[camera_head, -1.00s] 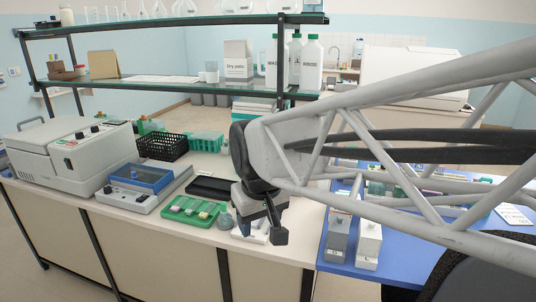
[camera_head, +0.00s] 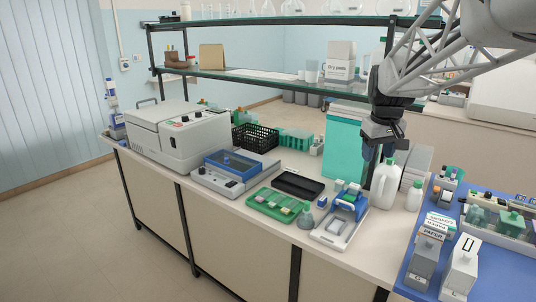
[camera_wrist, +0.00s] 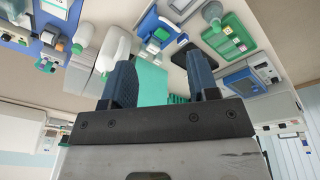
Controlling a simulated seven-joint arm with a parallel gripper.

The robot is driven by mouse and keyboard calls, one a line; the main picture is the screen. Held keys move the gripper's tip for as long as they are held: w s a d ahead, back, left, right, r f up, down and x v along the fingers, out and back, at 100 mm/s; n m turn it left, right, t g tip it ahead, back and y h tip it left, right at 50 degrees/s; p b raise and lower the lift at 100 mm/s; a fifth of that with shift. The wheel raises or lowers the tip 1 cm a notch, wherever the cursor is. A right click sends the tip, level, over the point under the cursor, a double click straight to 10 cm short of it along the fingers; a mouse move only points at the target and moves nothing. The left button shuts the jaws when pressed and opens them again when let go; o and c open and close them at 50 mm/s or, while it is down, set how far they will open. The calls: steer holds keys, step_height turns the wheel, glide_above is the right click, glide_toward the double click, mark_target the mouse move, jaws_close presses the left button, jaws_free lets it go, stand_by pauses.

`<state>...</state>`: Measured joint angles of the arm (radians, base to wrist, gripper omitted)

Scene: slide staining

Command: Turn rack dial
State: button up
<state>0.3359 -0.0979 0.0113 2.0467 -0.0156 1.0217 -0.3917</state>
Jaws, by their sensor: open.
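My gripper (camera_head: 379,152) hangs above the right part of the white bench. Its two blue fingers are apart with nothing between them, as the wrist view (camera_wrist: 162,82) also shows. Below it and to the left is a small blue-and-white stand (camera_head: 335,232) with green parts on top, near the bench's front edge. The stand also shows in the wrist view (camera_wrist: 178,8). I cannot make out clearly which part is the rack dial. A grey instrument with a blue lid (camera_head: 236,165) and small front knobs lies farther left, apart from my gripper.
A green tray (camera_head: 262,209) with several small pieces, a black tray (camera_head: 298,186) and a grey flask (camera_head: 305,221) lie left of the stand. White bottles (camera_head: 386,184) and a tall teal box (camera_head: 342,148) stand close by my gripper. A shelf (camera_head: 270,80) is behind.

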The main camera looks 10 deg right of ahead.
steer(key=w+d+f, duration=0.1)
steer(key=w+d, duration=0.8)
steer(key=d, duration=0.6)
steer(key=n+g, duration=0.1)
glide_toward(489, 192)
steer(key=shift+w+a+f, duration=0.25)
steer(key=shift+f, duration=0.35)
steer(key=shift+s+d+f, duration=0.15)
steer(key=shift+d+f, duration=0.05)
steer(key=shift+d, duration=0.1)
steer(key=shift+f, duration=0.15)
steer(key=shift+d+f, duration=0.15)
steer(key=shift+f, duration=3.6)
